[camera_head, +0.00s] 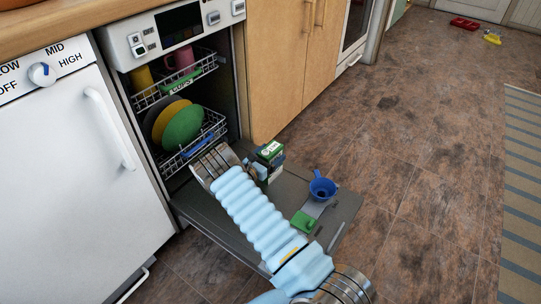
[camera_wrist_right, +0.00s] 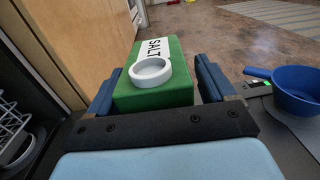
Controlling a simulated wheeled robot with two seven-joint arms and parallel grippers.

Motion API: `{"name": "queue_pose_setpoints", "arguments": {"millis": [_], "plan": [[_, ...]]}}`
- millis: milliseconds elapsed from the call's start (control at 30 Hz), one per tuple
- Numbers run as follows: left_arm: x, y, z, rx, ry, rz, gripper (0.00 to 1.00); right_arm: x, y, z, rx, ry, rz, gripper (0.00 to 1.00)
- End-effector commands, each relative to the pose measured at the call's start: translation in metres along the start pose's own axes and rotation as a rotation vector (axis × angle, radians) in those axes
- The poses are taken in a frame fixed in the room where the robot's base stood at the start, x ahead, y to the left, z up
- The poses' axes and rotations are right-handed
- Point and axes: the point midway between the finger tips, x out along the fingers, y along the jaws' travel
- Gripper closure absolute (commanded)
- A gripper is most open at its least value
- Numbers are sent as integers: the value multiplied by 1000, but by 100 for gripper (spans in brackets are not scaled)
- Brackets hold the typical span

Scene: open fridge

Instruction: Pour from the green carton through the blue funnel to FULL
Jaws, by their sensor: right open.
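The green carton (camera_head: 270,151), labelled SALT, stands on the lowered dishwasher door; it also shows in the right wrist view (camera_wrist_right: 155,88), with a round white spout facing me. My right gripper (camera_wrist_right: 158,84) is open, with one dark blue finger on each side of the carton; I cannot tell whether either finger touches it. In the head view my right arm partly covers the carton. The blue funnel (camera_head: 322,187) sits on the door to the right of the carton; it also shows at the right of the right wrist view (camera_wrist_right: 298,88). My left gripper is not seen.
The open dishwasher door (camera_head: 342,207) carries a small green piece (camera_head: 303,221) near the funnel. Racks inside hold a green plate (camera_head: 183,127), other plates and mugs. A wooden cabinet (camera_head: 285,65) stands behind the carton. The floor at right is mostly clear.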

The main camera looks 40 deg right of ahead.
Motion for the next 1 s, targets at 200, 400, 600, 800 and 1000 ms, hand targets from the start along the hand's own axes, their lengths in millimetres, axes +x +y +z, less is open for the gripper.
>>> {"name": "queue_pose_setpoints", "arguments": {"millis": [200, 400, 600, 800, 1000], "plan": [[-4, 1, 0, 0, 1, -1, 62, -5, 0, 0, -1, 1, 1, 17], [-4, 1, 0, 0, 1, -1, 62, -48, 8, -1, 0, -1, 5, 17], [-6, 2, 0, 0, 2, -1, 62, -98, 9, -2, 0, 0, 4, 17], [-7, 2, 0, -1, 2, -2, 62, -129, 9, -2, 1, 0, 2, 17], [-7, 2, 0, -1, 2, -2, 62, -138, 8, -2, 0, -1, -1, 17]]}}
